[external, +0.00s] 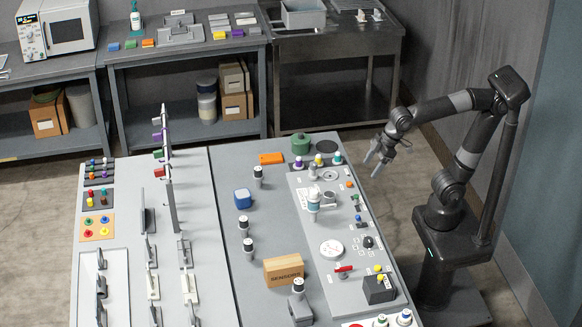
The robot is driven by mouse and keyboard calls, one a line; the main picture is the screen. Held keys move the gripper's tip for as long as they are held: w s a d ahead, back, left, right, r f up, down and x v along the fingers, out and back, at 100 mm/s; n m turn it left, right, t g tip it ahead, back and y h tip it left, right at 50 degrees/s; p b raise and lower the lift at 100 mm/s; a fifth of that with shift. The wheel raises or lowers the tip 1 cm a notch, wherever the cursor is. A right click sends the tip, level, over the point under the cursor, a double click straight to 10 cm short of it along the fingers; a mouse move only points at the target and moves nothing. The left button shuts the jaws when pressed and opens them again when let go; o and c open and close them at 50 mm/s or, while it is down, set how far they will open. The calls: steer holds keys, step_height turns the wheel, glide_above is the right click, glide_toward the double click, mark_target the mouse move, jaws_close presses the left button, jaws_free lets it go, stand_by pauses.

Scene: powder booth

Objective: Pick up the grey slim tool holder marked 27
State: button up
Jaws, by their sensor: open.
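My gripper (373,165) is open and empty. It hangs above the floor just off the right edge of the table (225,290), near its back right part. I cannot read a 27 on anything, so I cannot tell which thing is the grey slim tool holder. Small dark upright pieces with light tops stand on the middle of the table, one farther back (258,177), one nearer (243,225) and one just in front of that (247,249). Slim grey and white upright pieces (185,252) stand in rows at the left. My gripper is apart from all of these.
A brown box marked SENSORS (284,272), a blue block (242,198) and an orange block (271,158) stand on the table. A grey panel (310,240) with knobs and jars lies along its right side. A tall post (170,195) rises at the left. Benches stand behind.

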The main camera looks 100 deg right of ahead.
steer(key=w+a+r, duration=0.2)
steer(key=w, duration=1.1)
steer(key=n+g+y, duration=0.1)
steer(key=n, duration=0.1)
glide_toward(247, 249)
steer(key=s+d, duration=0.1)
steer(key=x, duration=0.6)
steer(key=shift+d+f, duration=0.15)
steer(key=shift+f, duration=0.25)
steer(key=shift+w+d+x, duration=0.1)
steer(key=shift+x, duration=1.25)
steer(key=shift+w+d+x, duration=0.1)
steer(key=shift+d+x, duration=0.05)
steer(key=shift+x, duration=1.15)
steer(key=shift+a, duration=0.15)
steer(key=shift+r, duration=0.1)
steer(key=c, duration=1.4)
steer(key=shift+o, duration=0.2)
steer(key=shift+r, duration=0.1)
